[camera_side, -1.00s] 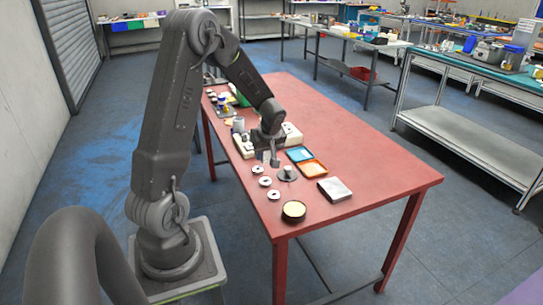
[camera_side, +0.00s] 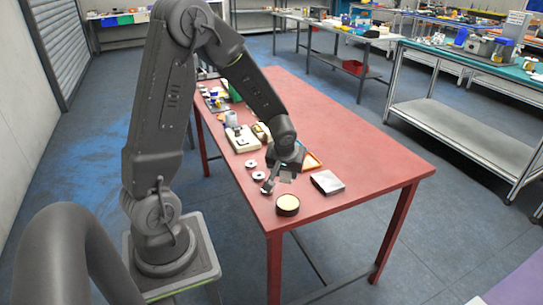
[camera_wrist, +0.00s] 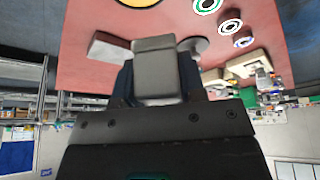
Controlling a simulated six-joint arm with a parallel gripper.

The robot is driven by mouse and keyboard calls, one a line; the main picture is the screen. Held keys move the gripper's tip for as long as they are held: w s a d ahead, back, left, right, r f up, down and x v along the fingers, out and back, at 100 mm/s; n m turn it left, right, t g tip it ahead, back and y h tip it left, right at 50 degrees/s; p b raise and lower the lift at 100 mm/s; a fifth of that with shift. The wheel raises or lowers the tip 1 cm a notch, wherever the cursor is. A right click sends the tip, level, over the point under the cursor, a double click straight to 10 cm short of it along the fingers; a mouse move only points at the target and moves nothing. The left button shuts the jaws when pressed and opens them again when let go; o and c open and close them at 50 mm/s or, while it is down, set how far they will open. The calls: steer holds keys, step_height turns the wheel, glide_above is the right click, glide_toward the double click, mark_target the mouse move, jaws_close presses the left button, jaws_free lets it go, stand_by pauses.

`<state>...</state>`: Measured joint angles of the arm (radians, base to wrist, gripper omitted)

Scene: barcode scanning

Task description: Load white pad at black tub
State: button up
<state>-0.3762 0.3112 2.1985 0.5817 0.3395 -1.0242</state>
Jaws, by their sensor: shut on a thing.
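My gripper (camera_side: 276,181) is above the near part of the red table, just behind and left of the black tub. In the wrist view its fingers are shut on a pale grey-white block (camera_wrist: 157,70), which I take to be the white pad. The block is hard to make out in the side view. The black tub (camera_side: 288,206) is round, with a cream-yellow inside, and stands near the table's front edge. It also shows in the wrist view (camera_wrist: 137,3), cut off at the top edge.
A silver-grey box (camera_side: 327,182) lies right of the tub. White rings (camera_side: 251,163) lie left of my gripper. A grey disc (camera_wrist: 196,45) sits behind the held block. An orange tray (camera_side: 313,160) is partly hidden by my arm. The table's right side is clear.

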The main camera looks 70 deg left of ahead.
mark_target(290, 199)
steer(key=shift+d+f+m, duration=0.2)
steer(key=shift+d+m, duration=0.3)
steer(key=shift+d, duration=0.45)
steer(key=shift+f, duration=2.9)
steer(key=shift+f, duration=0.6)
steer(key=shift+r, duration=3.6)
steer(key=w+d+r+m+t+h, duration=0.1)
steer(key=w+d+r+m+h, duration=0.1)
steer(key=w+d+m, duration=0.5)
steer(key=shift+d+m+t+h, duration=0.4)
steer(key=shift+d+m+h, duration=0.45)
steer(key=shift+d, duration=1.1)
